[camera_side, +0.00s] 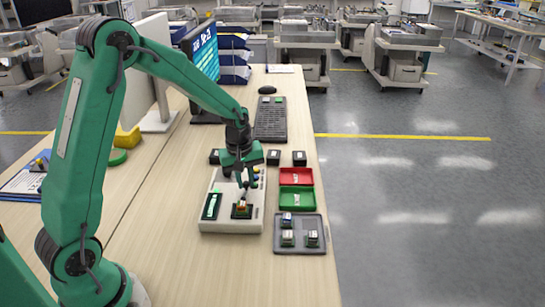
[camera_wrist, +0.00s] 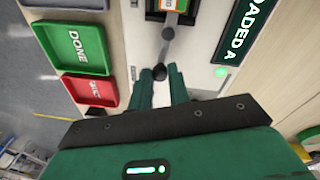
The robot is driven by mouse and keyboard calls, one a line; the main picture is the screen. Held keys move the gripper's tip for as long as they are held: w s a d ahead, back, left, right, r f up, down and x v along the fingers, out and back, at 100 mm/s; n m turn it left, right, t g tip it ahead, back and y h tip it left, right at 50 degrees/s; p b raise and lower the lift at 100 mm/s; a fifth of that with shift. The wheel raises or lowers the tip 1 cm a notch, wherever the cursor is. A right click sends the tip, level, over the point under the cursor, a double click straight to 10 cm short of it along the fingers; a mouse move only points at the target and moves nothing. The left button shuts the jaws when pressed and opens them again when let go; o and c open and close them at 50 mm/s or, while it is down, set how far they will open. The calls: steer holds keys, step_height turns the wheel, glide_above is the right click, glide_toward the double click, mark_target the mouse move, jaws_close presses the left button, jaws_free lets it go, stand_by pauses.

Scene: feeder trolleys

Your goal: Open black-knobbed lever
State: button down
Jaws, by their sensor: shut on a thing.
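My gripper (camera_wrist: 163,76) is shut on the black knob (camera_wrist: 159,73) of a grey lever (camera_wrist: 168,33); the knob sits between the fingertips. The lever runs from the knob toward a black socket that holds a small part with an orange and white label (camera_wrist: 173,4). In the side view my gripper (camera_side: 243,179) is low over the white fixture (camera_side: 230,226), just behind the socket (camera_side: 241,211). The fingers partly hide the lever there. I cannot tell the lever's exact angle.
A screen (camera_wrist: 245,28) reading "OADED A" and a lit green lamp (camera_wrist: 221,72) are on the fixture. Green (camera_side: 297,209) and red (camera_side: 296,185) trays and a grey tray (camera_side: 300,248) with several small parts lie right of it. A keyboard (camera_side: 270,120) is behind. The front table is clear.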

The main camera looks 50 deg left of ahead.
mark_target(244, 191)
steer(key=c, duration=1.3)
jaws_free()
steer(key=shift+r, duration=0.1)
steer(key=shift+s+d+r, duration=0.1)
steer(key=shift+s+r, duration=0.05)
steer(key=shift+r, duration=1.1)
steer(key=shift+s+r, duration=0.15)
steer(key=shift+r, duration=1.15)
steer(key=shift+s+d+r, duration=0.1)
steer(key=shift+s+r, duration=0.05)
steer(key=shift+r, duration=1.1)
